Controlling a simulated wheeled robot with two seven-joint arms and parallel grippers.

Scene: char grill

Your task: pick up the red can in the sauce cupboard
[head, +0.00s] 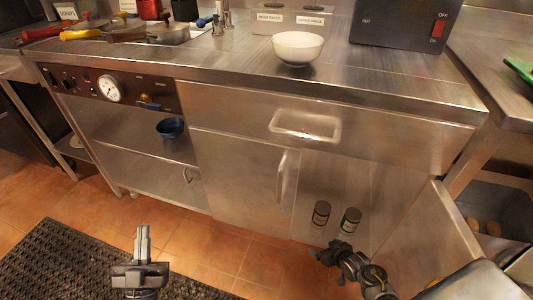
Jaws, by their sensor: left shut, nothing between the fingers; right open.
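Two small dark-topped cans stand upright side by side in the open lower cupboard (385,190) at the right. The left one, the red can (321,214), has a dull reddish label. The other can (350,221) has a greenish label and stands just right of it. My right gripper (332,251) is open and empty, low in front of the cans and apart from them as far as I can tell. My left gripper (142,238) is shut and empty, above the floor mat at the lower left.
The cupboard door (455,235) stands swung open at the right, beside my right arm. A closed door with a handle (283,178) is left of the opening. A white bowl (297,46) sits on the steel counter (230,75).

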